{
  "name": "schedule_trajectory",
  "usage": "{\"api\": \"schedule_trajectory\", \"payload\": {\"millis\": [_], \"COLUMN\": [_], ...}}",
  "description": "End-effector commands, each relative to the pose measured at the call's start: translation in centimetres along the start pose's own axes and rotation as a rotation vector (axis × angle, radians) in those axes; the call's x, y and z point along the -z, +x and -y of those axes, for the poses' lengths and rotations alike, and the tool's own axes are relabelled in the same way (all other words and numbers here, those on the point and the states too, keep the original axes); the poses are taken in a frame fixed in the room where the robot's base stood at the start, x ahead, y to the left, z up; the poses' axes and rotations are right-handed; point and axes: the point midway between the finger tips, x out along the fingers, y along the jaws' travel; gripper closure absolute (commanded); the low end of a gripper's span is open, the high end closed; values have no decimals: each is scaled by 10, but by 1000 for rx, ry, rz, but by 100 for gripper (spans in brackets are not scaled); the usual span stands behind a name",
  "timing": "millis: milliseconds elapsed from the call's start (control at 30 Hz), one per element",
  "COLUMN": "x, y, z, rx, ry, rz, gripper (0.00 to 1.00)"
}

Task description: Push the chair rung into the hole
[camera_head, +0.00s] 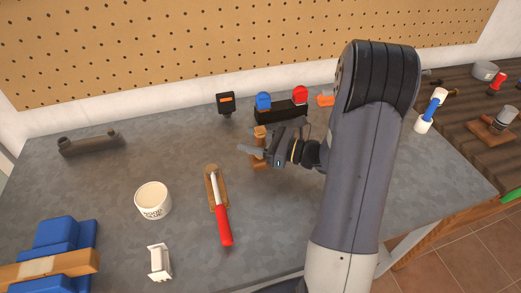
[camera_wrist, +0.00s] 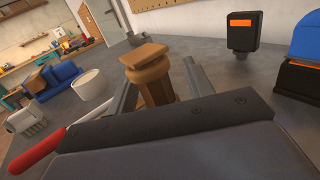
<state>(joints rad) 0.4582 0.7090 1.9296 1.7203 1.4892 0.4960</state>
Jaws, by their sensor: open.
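A turned wooden piece with a flat square top, seemingly the chair rung (camera_wrist: 148,68), stands upright on the grey bench in the wrist view. In the head view the wooden piece (camera_head: 260,132) is partly hidden by my gripper (camera_head: 255,152). My gripper is open, with one finger on each side of the piece in the wrist view; contact cannot be told. The lower end of the piece is hidden behind the gripper body. I cannot make out the hole.
A red-handled tool (camera_head: 224,225) and a white glue tub (camera_head: 153,200) lie left of my gripper. A blue vise (camera_head: 65,235) with a wooden bar is at front left. A black box holder (camera_head: 280,112) and a small black device (camera_head: 226,103) stand behind.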

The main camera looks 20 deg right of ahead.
Motion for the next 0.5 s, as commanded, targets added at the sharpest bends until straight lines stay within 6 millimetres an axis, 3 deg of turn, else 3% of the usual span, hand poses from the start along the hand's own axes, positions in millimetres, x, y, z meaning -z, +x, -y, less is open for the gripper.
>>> {"api": "schedule_trajectory", "payload": {"millis": [67,500], "x": [0,0], "y": [0,0], "z": [0,0], "rx": [0,0], "ry": [0,0], "rz": [0,0], "gripper": [51,86]}}
